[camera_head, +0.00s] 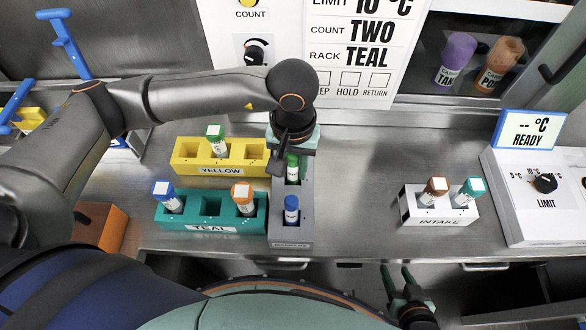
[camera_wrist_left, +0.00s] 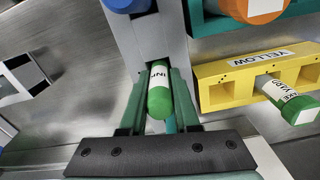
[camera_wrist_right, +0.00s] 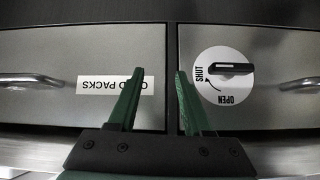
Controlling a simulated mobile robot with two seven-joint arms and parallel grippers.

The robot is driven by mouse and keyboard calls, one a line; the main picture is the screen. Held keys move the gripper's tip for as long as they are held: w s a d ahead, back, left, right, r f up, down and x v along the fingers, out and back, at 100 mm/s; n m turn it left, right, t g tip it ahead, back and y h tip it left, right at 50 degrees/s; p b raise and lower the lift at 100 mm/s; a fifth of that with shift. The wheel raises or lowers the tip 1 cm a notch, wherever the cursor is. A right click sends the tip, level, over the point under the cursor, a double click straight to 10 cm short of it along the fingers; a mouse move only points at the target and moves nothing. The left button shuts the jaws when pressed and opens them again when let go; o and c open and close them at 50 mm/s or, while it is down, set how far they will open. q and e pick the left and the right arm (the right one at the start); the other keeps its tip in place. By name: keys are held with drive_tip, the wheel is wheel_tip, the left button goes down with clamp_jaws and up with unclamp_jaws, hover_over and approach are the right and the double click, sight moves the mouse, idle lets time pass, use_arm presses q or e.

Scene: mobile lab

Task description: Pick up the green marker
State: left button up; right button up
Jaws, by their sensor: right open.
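The green marker (camera_head: 292,168) stands in the far part of the grey rack (camera_head: 279,224). In the left wrist view the green marker (camera_wrist_left: 158,98) shows its green end and a white label, partly read as "INP". My left gripper (camera_head: 289,160) reaches down over it from above. In the left wrist view the left gripper's fingers (camera_wrist_left: 158,85) lie close along both sides of the marker, shut on it. The marker's lower part is hidden in the rack. My right gripper (camera_head: 397,275) is open and empty, low at the counter's front; its fingers (camera_wrist_right: 158,95) face drawer fronts.
A blue-capped tube (camera_head: 291,208) stands in the same rack. The yellow rack (camera_head: 185,160) holds a green-capped tube (camera_head: 214,138). The teal rack (camera_head: 185,222) holds blue- and orange-capped tubes. The white intake rack (camera_head: 407,207) holds two tubes. Counter between grey and intake racks is clear.

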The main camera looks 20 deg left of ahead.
use_arm(q)
clamp_jaws()
wheel_tip(320, 180, up, 10)
drive_tip(key=shift+b, duration=0.35)
idle(0.4)
